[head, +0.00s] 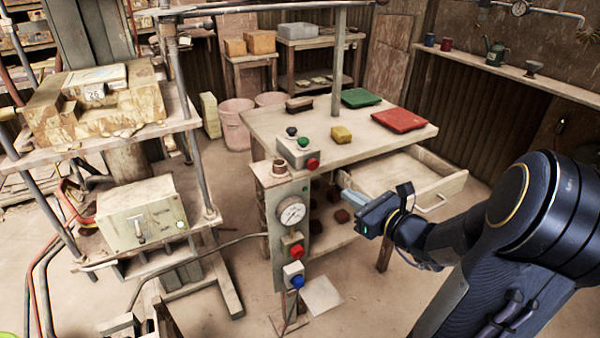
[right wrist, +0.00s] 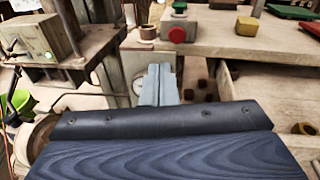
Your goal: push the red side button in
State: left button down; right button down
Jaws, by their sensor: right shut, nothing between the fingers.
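A grey control box (head: 297,152) stands on the near left corner of the table. It has a green and a black button on top and a red side button (head: 313,163) on its side. The red side button also shows in the right wrist view (right wrist: 177,34), standing out from the box. My right gripper (head: 347,196) is shut and empty, below and to the right of the button and apart from it. Its pale fingers show together in the right wrist view (right wrist: 158,84). My left gripper is in neither view.
A post panel carries a gauge (head: 292,212), another red button (head: 296,250) and a blue button (head: 297,282). An open drawer (head: 440,190) juts out near my right arm. A yellow block (head: 341,134) and red tray (head: 400,120) lie on the tabletop.

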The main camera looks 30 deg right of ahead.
aim_at(315, 163)
jog(key=shift+w+d+f+m+h, duration=0.15)
jog(key=shift+d+f+m+h, duration=0.1)
jog(key=shift+d+m+h, duration=0.25)
jog(key=shift+w+d+f+m+h, duration=0.2)
jog(key=shift+d+m, duration=0.1)
jog(key=shift+d, duration=0.35)
jog(key=w, duration=0.4)
jog(key=w+f, duration=0.1)
jog(key=w, duration=0.8)
jog(key=shift+w+f, duration=0.15)
jog(key=shift+w, duration=0.25)
jog(key=shift+w, duration=0.1)
jog(key=shift+w+f+b, duration=0.1)
jog(key=shift+w+b, duration=0.45)
jog(key=shift+w, duration=0.3)
jog(key=shift+r, duration=0.4)
